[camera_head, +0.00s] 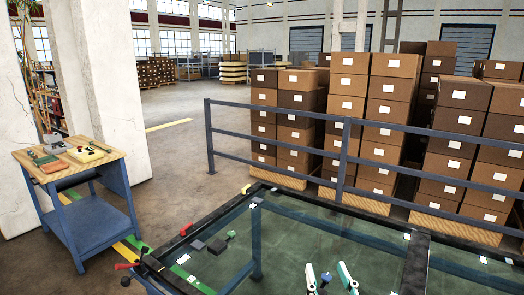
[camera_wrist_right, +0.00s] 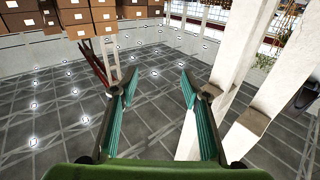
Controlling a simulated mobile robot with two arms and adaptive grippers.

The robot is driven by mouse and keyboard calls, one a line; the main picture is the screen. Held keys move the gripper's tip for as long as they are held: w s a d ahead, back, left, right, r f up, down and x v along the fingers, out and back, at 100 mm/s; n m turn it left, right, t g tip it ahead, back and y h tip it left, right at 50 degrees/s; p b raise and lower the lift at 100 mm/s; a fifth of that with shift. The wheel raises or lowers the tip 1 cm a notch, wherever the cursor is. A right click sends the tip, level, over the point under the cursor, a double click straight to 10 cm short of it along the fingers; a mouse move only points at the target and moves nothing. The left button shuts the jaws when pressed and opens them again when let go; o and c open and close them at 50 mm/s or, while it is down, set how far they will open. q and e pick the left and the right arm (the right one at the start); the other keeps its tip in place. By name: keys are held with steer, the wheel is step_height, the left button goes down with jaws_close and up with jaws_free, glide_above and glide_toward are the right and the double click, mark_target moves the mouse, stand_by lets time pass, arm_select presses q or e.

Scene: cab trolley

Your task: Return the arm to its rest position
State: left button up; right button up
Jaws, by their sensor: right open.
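My right gripper (camera_head: 328,273) shows at the bottom edge of the head view, over the green glass-like panel (camera_head: 310,237). Its two pale and teal fingers are apart with nothing between them. The rest of my right arm is out of the head view. My left gripper does not show in either view.
The panel's dark frame (camera_head: 418,262) carries small red, yellow and green pieces. A blue-grey railing (camera_head: 280,140) stands behind it, with stacked boxes (camera_head: 385,120) beyond. A wooden-topped blue workbench (camera_head: 92,205) stands at left beside white pillars (camera_head: 112,90). Open floor lies between.

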steer(key=s+d+f+g+h, duration=0.1)
steer(key=s+d+f+g, duration=0.15)
steer(key=f, duration=0.25)
steer(key=s+d+f+m+g+h, duration=0.1)
steer(key=s+d+f+g, duration=0.1)
steer(key=s+f+g, duration=0.3)
steer(key=s+d+f, duration=0.2)
steer(key=f, duration=0.4)
steer(key=s+f+n+g+y, duration=0.1)
steer(key=s+f+g, duration=0.35)
steer(key=s, duration=0.35)
steer(key=s+f+n+g, duration=0.1)
steer(key=s+f+g, duration=0.3)
steer(key=s, duration=0.5)
step_height(320, 180, down, 29)
steer(key=s+b, duration=0.2)
steer(key=s, duration=0.1)
steer(key=s+d+f+g+b, duration=0.1)
steer(key=s+d+f, duration=0.1)
steer(key=s+f, duration=1.5)
steer(key=shift+d+f+n+g, duration=0.3)
steer(key=shift+d+n, duration=0.05)
steer(key=shift+n, duration=0.05)
